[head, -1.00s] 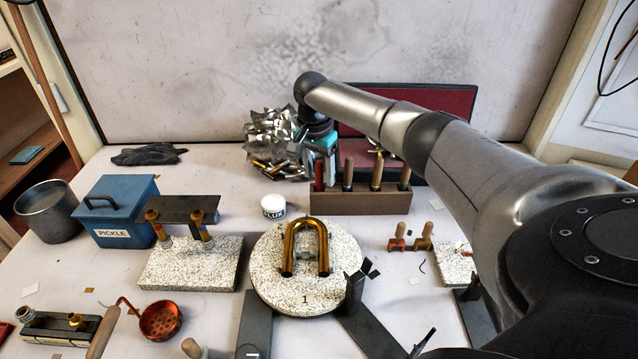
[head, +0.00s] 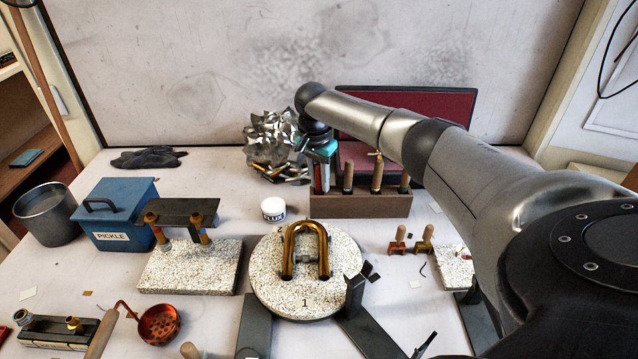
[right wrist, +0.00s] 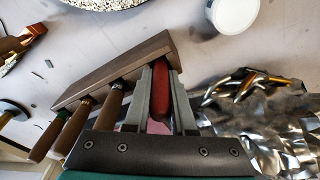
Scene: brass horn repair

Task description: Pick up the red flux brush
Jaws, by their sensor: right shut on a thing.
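The red flux brush (right wrist: 160,88) stands at the end of the brown wooden rack (right wrist: 115,75) in the right wrist view. My right gripper (right wrist: 160,75) is shut on its red handle, with one grey finger on each side. In the head view the right gripper (head: 320,172) is at the rack's (head: 360,205) left end, and only a thin part of the brush (head: 318,178) shows between the fingers. The brush's lower end is hidden, so I cannot tell whether it is still seated in the rack. My left gripper is not in view.
Several wooden-handled tools (head: 376,175) stand in the rack right of the brush. A crumpled metal pile (head: 272,145) lies close on the left. A white flux jar (head: 273,209) and a round speckled board (head: 275,292) with a brass U-tube (head: 305,248) stand in front.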

